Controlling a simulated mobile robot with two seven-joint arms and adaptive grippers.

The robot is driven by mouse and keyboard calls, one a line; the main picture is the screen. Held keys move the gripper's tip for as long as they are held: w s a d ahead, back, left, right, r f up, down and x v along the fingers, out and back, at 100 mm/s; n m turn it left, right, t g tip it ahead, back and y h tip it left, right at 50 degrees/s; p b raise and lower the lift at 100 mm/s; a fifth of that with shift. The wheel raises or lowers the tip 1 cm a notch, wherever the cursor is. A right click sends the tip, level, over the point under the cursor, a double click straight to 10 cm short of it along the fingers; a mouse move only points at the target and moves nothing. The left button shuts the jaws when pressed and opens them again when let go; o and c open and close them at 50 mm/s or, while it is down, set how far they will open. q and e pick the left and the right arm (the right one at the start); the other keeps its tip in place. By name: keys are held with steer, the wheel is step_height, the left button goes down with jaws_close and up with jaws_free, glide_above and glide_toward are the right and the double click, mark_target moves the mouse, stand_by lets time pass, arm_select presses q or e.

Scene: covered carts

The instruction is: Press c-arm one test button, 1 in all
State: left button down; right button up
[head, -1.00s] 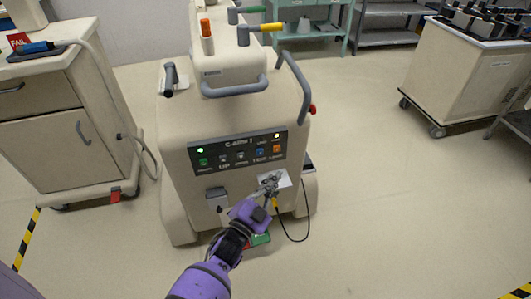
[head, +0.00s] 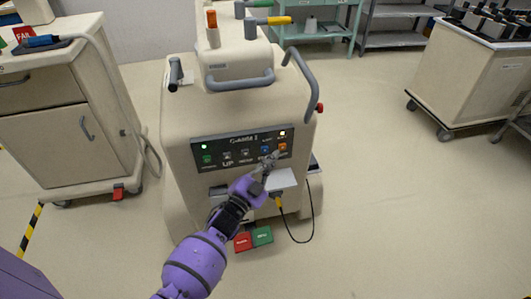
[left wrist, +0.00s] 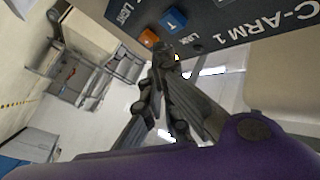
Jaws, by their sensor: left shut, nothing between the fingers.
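The C-arm 1 cart is a cream console with a dark control panel (head: 240,147) on its front. The panel has a row of buttons: green, two grey, a blue test button (head: 264,150) and an orange light button (head: 283,147). My left gripper (head: 272,157) is shut and empty, with its tips just below and right of the blue button. In the left wrist view the blue button (left wrist: 173,20), marked T, and the orange button (left wrist: 149,37) lie just beyond the shut fingertips (left wrist: 166,52). I cannot tell whether they touch the panel. My right gripper is out of view.
A white card (head: 282,180) and a cable with a yellow plug (head: 277,199) are on the cart's front below the panel. Red and green pedals (head: 254,238) sit on the floor.

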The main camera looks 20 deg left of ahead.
arm_select(q)
steer(key=shift+w+a, duration=0.35)
steer(key=shift+w, duration=0.15)
stand_by(1.2)
steer(key=shift+w+a, duration=0.2)
steer(key=shift+w, duration=0.15)
steer(key=shift+w+a+b, duration=0.3)
steer(key=shift+w+b, duration=0.15)
steer(key=shift+b, duration=0.05)
stand_by(0.6)
stand_by(0.4)
steer(key=shift+s+d+p, duration=0.45)
steer(key=shift+s+d, duration=0.05)
steer(key=shift+s, duration=0.3)
